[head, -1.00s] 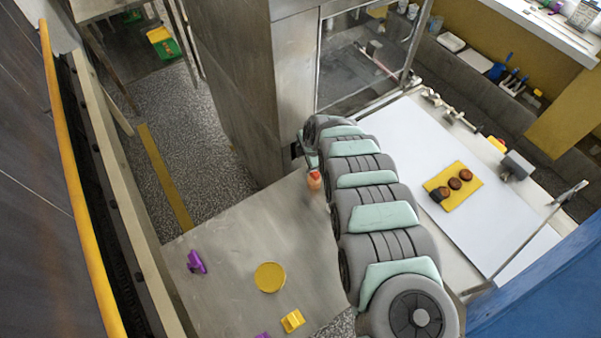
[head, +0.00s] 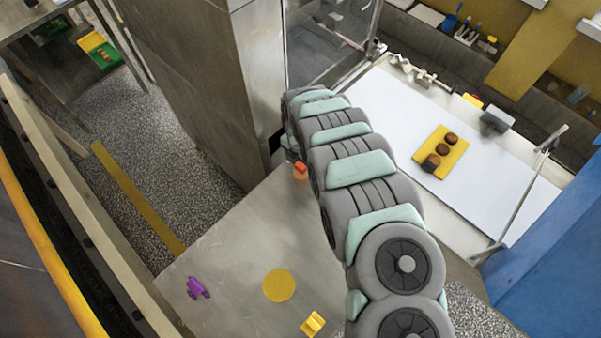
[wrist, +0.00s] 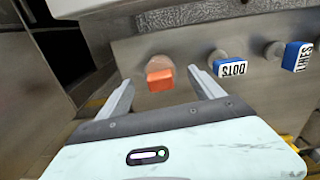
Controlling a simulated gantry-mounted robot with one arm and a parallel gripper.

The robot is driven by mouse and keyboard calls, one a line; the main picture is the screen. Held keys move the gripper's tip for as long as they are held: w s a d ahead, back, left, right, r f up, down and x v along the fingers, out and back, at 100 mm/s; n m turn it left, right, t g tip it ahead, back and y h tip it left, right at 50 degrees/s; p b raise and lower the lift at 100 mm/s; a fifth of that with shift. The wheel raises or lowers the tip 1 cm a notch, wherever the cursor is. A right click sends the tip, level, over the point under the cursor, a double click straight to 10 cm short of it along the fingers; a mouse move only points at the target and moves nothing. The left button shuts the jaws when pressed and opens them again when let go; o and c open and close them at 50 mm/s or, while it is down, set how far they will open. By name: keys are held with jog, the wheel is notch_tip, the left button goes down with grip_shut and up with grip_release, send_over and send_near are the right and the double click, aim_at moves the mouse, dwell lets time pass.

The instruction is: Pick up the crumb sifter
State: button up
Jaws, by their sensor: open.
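An orange-topped piece with a pale round body, which I take to be the crumb sifter (head: 300,172), is at the far right of the steel table (head: 225,255), beside the end of my arm. In the wrist view, the crumb sifter's orange block (wrist: 160,80) shows between the fingertips of my gripper (wrist: 160,86). The gripper is open, with one finger at each side and visible gaps to the orange block. No grip on it shows. In the head view my gripper is mostly hidden behind my arm.
Two blue-topped pieces lettered DOTS (wrist: 231,67) and LINES (wrist: 297,56) are right of it. A purple piece (head: 197,287), a yellow disc (head: 279,286) and a yellow piece (head: 313,324) lie on the table. A yellow mat (head: 428,160) holds brown rounds on a white surface.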

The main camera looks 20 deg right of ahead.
aim_at(300, 172)
jog(key=shift+f+p, duration=0.35)
jog(key=shift+f, duration=1.95)
jog(key=shift+d+f, duration=0.1)
jog(key=shift+f, duration=0.2)
jog(key=c, duration=1.3)
